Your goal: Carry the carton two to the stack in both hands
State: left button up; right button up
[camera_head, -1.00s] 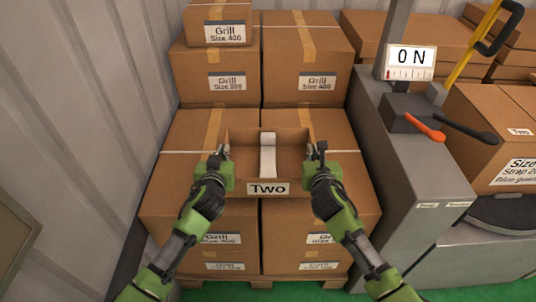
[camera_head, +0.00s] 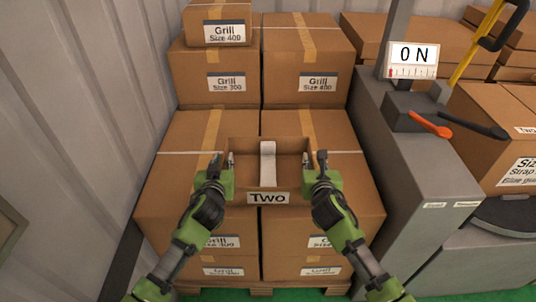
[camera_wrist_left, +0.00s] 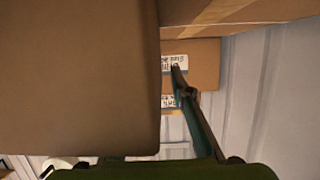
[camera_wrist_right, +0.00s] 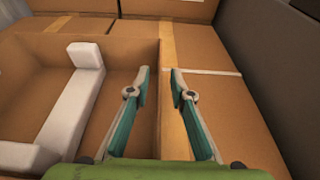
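Carton two (camera_head: 239,181) is a small open brown box with a white strip inside and a "Two" label (camera_head: 268,198) on its front. It appears level in front of and over the near boxes of the stack (camera_head: 185,135); I cannot tell if it touches them. My left gripper (camera_head: 222,163) is on its left wall; one finger shows outside, the other is hidden by the carton (camera_wrist_left: 75,80). My right gripper (camera_head: 315,162) straddles the right wall, one finger inside and one outside. It also shows in the right wrist view (camera_wrist_right: 160,72).
Taller "Grill" boxes (camera_head: 308,60) stand at the back of the stack, which rests on a wooden pallet (camera_head: 262,288). A corrugated wall (camera_head: 80,110) is on the left. A grey machine (camera_head: 420,175) with an orange lever (camera_head: 430,126) stands close on the right.

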pick_arm(q)
jog(key=v, duration=1.2)
pick_arm(e)
jog(key=v, duration=1.2)
